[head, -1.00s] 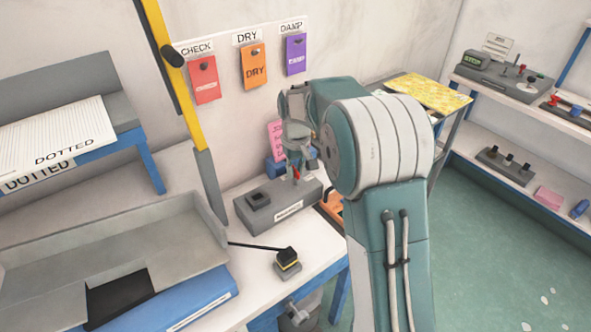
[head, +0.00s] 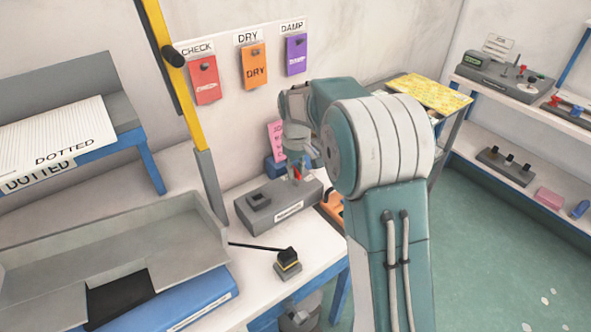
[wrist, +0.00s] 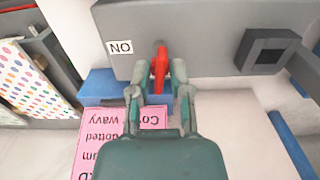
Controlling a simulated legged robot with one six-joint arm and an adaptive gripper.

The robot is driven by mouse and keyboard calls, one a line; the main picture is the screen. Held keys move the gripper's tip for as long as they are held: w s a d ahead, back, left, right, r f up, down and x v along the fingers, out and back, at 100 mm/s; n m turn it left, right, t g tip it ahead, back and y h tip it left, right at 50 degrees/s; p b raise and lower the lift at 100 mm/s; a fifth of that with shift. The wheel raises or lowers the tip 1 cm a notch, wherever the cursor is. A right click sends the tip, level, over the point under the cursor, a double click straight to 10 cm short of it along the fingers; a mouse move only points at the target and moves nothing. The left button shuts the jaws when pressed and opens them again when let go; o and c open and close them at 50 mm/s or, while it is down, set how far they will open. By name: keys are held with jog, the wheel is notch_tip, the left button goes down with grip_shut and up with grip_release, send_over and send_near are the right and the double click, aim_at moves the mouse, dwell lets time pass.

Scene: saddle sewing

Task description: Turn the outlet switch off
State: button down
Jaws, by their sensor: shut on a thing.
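The outlet is a grey box (head: 280,200) on the white table, with a square socket on its top left. Its red switch lever (wrist: 160,70) shows between my fingertips in the wrist view, beside a white label (wrist: 120,47) reading "ON", upside down there. My gripper (wrist: 160,86) is shut on the red lever, a finger on each side. In the head view my gripper (head: 297,172) is over the right part of the box, and only a bit of red shows there. The lever's exact tilt is hard to tell.
A pink note (wrist: 115,140) and a blue block (wrist: 100,84) lie close to the box. Red, orange and purple tags hang on the wall behind.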

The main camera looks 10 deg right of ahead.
dwell(0.7)
jog(key=c, duration=0.6)
grip_release()
jog(key=shift+f, duration=0.1)
jog(key=shift+o, duration=0.2)
notch_tip(320, 180, up, 12)
jog(key=shift+a+f, duration=0.1)
